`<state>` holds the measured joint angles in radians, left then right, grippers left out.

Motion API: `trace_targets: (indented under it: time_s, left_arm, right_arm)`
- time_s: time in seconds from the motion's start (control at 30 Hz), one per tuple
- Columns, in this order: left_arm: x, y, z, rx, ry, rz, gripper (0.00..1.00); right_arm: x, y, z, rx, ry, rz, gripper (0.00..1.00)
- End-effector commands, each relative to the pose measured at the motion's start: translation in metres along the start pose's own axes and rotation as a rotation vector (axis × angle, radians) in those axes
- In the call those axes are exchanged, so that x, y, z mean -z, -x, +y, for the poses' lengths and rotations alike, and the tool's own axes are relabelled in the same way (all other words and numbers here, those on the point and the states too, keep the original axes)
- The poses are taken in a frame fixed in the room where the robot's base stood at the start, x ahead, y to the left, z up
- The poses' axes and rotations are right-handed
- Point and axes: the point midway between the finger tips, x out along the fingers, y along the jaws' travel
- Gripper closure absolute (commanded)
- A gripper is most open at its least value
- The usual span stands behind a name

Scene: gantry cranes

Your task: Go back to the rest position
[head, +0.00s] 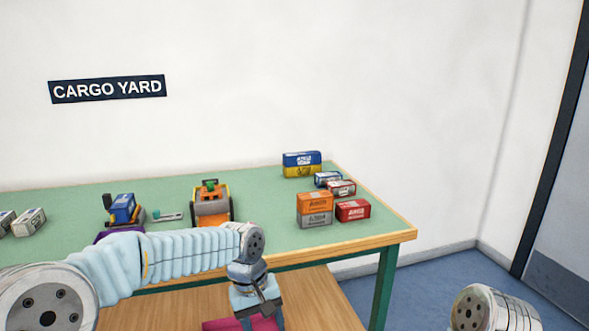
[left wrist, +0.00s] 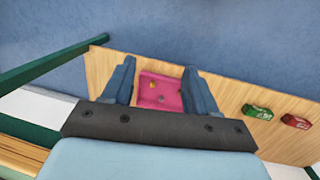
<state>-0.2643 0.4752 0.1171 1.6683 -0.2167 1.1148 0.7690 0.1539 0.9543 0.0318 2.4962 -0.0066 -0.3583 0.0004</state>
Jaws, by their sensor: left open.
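My left arm reaches in from the left in the head view, in front of the green table (head: 275,215). My left gripper (head: 262,312) points down near the table's front edge, over the wooden lower shelf (head: 318,300). In the left wrist view its two fingers (left wrist: 159,68) are apart, with nothing held between them. Beyond them a pink tray (left wrist: 152,106) with small items in it lies on the shelf. Only a rounded part of my right arm shows at the bottom right of the head view; its gripper is out of the picture.
Stacked boxes (head: 314,202) and a blue and yellow stack (head: 302,165) stand at the table's right. An orange toy vehicle (head: 211,205) and a blue one (head: 123,209) stand further left. Green (left wrist: 257,112) and red (left wrist: 296,122) boxes lie on the shelf. Floor right of the table is clear.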

Motion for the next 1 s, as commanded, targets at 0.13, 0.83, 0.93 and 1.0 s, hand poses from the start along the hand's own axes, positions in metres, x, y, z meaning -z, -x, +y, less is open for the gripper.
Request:
trace_targets:
  time_s: [0.13,0.83,0.93,1.0]
  left_arm:
    - [-0.005,-0.132,-0.029,-0.088,-0.076,-0.053,0.42]
    - [-0.138,-0.325,-0.146,-0.207,-0.154,0.050,0.42]
    - [-0.138,-0.325,-0.146,-0.207,-0.154,0.050,0.42]
    - [-0.138,-0.325,-0.146,-0.207,-0.154,0.050,0.42]
  right_arm:
    - [0.000,0.000,0.000,0.000,0.000,0.000,1.00]
    - [0.000,0.000,0.000,0.000,0.000,0.000,1.00]
    - [0.000,0.000,0.000,0.000,0.000,0.000,1.00]
    - [0.000,0.000,0.000,0.000,0.000,0.000,1.00]
